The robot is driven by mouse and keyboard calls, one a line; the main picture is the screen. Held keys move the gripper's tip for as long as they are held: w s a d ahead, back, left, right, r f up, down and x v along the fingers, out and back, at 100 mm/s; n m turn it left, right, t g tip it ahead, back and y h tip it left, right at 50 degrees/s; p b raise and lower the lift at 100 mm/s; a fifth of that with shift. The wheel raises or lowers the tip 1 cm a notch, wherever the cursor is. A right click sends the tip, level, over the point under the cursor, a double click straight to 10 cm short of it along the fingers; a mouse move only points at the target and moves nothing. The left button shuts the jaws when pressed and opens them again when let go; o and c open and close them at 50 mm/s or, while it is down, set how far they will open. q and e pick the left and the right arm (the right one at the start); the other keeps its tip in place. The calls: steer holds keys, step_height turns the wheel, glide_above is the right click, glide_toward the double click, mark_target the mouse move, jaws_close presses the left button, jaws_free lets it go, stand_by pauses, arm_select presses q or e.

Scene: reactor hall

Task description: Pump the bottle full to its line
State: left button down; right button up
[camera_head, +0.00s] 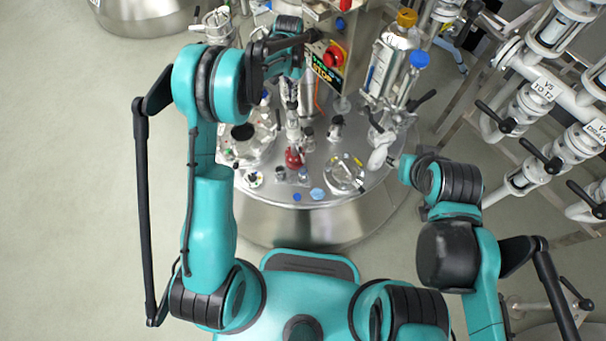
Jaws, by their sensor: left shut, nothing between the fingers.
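My left arm reaches up from the left. Its gripper (310,37) is shut and empty, beside the control box with a red button (334,56) and a lit STOP panel (326,76). Whether it touches the box I cannot tell. A clear upright vessel with an orange cap (406,18) and a white label stands at the right of the round steel table (312,206). A blue cap (419,59) is beside it. Which vessel is the bottle, and its line and level, I cannot make out. My right gripper (390,162) is low by the table's right edge, its fingers unclear.
Small fittings crowd the table, among them a red one (294,157) and a round glass-topped dish (344,173). White pipework with black-handled valves (541,156) stands close on the right. The floor on the left is clear.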

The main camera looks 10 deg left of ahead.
mark_target(292, 103)
arm_select(q)
steer(key=shift+f, duration=0.15)
stand_by(0.5)
steer(key=shift+f+b, duration=2.25)
steer(key=shift+f, duration=0.65)
steer(key=shift+r, duration=0.25)
steer(key=shift+r+p, duration=1.85)
steer(key=shift+r, duration=1)
steer(key=shift+f, duration=0.1)
